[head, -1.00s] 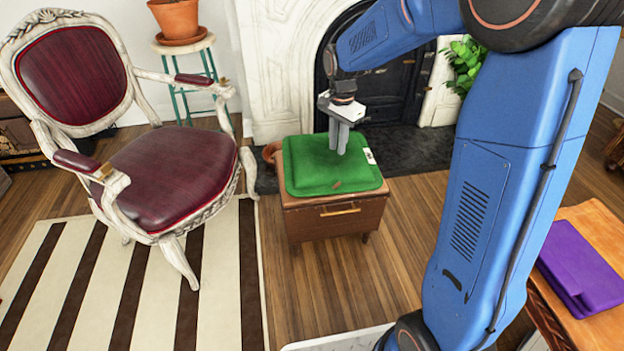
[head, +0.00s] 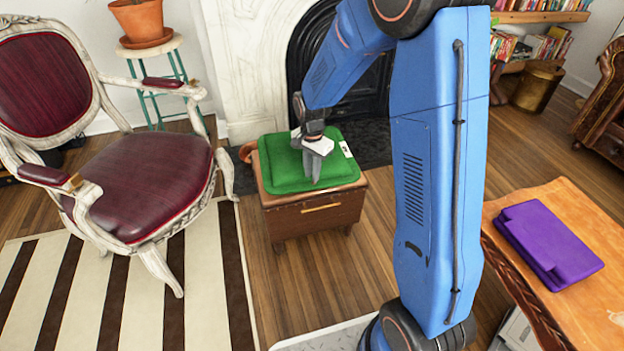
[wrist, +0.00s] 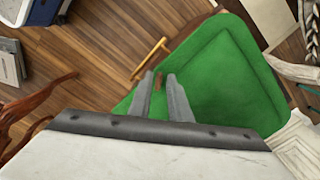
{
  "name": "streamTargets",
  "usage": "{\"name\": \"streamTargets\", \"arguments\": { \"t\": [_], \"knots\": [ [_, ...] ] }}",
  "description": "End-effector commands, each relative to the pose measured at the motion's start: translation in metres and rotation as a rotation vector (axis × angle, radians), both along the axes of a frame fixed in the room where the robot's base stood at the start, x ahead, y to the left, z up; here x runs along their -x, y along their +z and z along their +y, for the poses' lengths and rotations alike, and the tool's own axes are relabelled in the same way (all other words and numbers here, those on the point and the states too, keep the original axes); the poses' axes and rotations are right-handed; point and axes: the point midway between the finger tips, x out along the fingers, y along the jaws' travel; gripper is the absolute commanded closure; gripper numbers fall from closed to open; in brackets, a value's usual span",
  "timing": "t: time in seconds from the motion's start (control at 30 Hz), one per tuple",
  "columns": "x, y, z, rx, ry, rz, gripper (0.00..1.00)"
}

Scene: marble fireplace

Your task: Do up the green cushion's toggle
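The green cushion (head: 280,165) lies flat on a small wooden cabinet (head: 335,208). In the wrist view the green cushion (wrist: 235,70) fills the middle right. A small brown toggle (wrist: 158,82) shows near the cushion's front edge, seen between my fingertips. My gripper (head: 314,180) is over the front part of the cushion, pointing down. In the wrist view the two fingers of my gripper (wrist: 159,76) are apart with nothing visibly held. I cannot tell whether they touch the cushion. In the head view the toggle is hidden by my gripper.
A carved armchair (head: 145,180) stands left of the cabinet on a striped rug (head: 180,310). The marble fireplace (head: 250,60) is behind. A wooden table (head: 560,200) with a purple case (head: 548,240) is at right. Floor in front of the cabinet is clear.

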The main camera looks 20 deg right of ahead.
Motion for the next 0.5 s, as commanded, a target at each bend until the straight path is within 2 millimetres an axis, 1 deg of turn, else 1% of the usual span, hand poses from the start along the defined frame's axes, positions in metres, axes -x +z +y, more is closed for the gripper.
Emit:
{"name": "streamTargets", "arguments": {
  "t": [0.03,0.2,0.3,0.5],
  "knots": [
    [0.001,-0.008,0.000,0.000,0.000,0.004,0.83],
    [0.000,-0.026,0.000,0.000,0.000,0.002,0.83],
    [0.000,-0.032,0.000,0.000,0.000,0.000,0.83],
    [0.000,-0.034,0.000,0.000,0.000,0.000,0.83]
  ]
}}
